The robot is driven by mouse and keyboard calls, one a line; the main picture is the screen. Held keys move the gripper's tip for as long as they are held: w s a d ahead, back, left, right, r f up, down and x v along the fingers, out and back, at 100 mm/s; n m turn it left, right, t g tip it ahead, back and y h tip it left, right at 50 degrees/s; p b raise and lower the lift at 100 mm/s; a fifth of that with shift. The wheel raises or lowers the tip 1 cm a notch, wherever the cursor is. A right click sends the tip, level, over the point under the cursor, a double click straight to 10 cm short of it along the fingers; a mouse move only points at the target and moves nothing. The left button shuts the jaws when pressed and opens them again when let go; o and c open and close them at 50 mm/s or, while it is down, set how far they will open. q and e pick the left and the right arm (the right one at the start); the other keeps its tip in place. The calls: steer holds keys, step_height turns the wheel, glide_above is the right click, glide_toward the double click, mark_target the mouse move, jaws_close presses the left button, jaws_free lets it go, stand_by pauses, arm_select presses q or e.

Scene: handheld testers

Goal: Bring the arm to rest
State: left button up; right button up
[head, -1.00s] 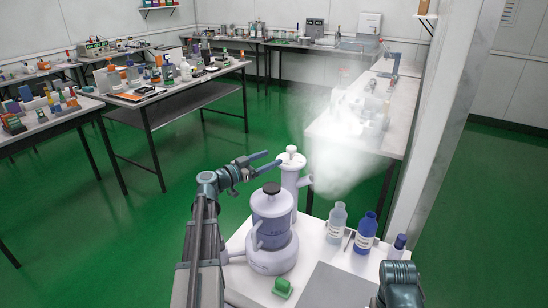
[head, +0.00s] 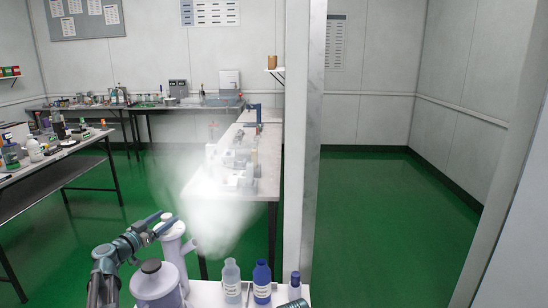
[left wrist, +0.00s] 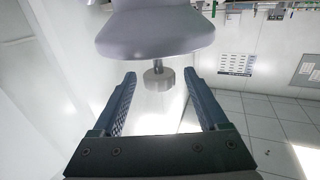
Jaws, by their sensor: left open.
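My left gripper (head: 168,218) is open in the head view, at the upper part of a tall pale vessel (head: 174,243) with a white knob on top. A second pale vessel with a dark cap (head: 155,288) stands in front, cut by the lower edge. In the left wrist view, the two blue fingers of my left gripper (left wrist: 160,78) are apart. Beyond them a pale grey rounded body (left wrist: 155,32) carries a short stem and a grey cylindrical knob (left wrist: 158,77), which appears between the fingertips with gaps on both sides.
A pale bottle (head: 232,284) and a blue bottle (head: 262,284) stand beside the vessels. White vapour (head: 205,205) drifts over the near end of a long bench (head: 262,187). A wall post (head: 304,130) rises right of it. Green floor (head: 370,230) is open at right.

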arm_select(q)
steer(key=shift+x, duration=2.1)
steer(key=shift+s, duration=0.1)
steer(key=v, duration=1.4)
steer(key=x, duration=1.4)
steer(key=shift+w, duration=0.35)
steer(key=shift+s+m+g+h, duration=0.2)
steer(key=shift+m+g+h, duration=0.5)
steer(key=shift+h, duration=0.4)
steer(key=m+g+h, duration=0.3)
steer(key=d+m+g+h, duration=0.1)
steer(key=h, duration=0.1)
steer(key=shift+s+m+g, duration=0.3)
steer(key=shift+s+m, duration=0.1)
steer(key=shift+h, duration=0.3)
steer(key=shift+v, duration=2.4)
steer(key=shift+s+d, duration=0.15)
steer(key=shift+s, duration=0.1)
